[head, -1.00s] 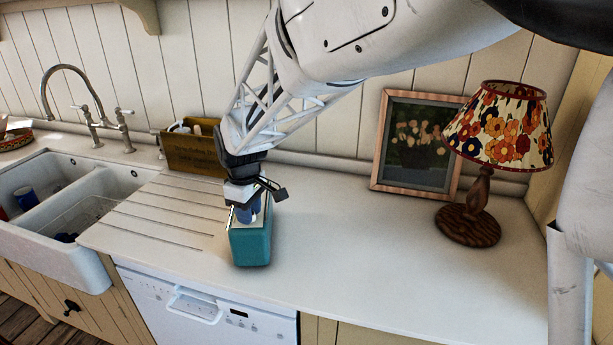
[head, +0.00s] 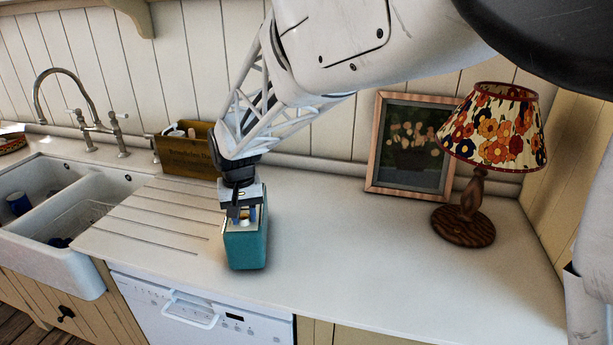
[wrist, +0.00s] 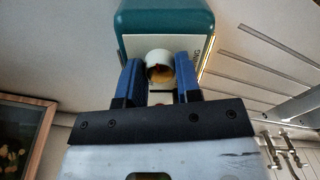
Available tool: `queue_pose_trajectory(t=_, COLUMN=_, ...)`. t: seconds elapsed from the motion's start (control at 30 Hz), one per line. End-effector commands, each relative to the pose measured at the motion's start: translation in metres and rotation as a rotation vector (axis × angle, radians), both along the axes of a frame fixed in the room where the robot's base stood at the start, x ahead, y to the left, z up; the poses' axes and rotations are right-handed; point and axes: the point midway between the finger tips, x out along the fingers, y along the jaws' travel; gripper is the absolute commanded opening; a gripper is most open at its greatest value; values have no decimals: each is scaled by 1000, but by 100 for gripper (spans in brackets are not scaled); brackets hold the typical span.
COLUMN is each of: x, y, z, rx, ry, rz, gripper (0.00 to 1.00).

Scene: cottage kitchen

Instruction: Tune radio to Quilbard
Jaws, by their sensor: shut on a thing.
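The radio (head: 246,250) is a teal box on the worktop, left of centre in the head view. In the wrist view, the radio's teal body (wrist: 165,17) is at the top, with a pale panel facing the camera. A round, cream-rimmed knob with a brownish face (wrist: 158,57) stands out from the panel. My gripper (wrist: 160,82) has its two blue fingers on either side of the knob and is shut on it. In the head view my gripper (head: 246,214) hides part of the radio's top.
A patterned lamp (head: 494,128) and a framed picture (head: 412,185) stand to the right. A wooden box (head: 186,155) stands behind my gripper at the left. The sink (head: 55,260) is further left. The worktop right of the radio is clear.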

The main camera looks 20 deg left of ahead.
Motion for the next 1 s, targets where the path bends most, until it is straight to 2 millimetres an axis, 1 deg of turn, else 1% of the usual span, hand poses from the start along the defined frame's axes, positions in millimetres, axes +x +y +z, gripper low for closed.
queue_pose_trajectory(t=1.0, x=0, y=0, z=1, rx=1, ry=-1, rz=-963, gripper=8)
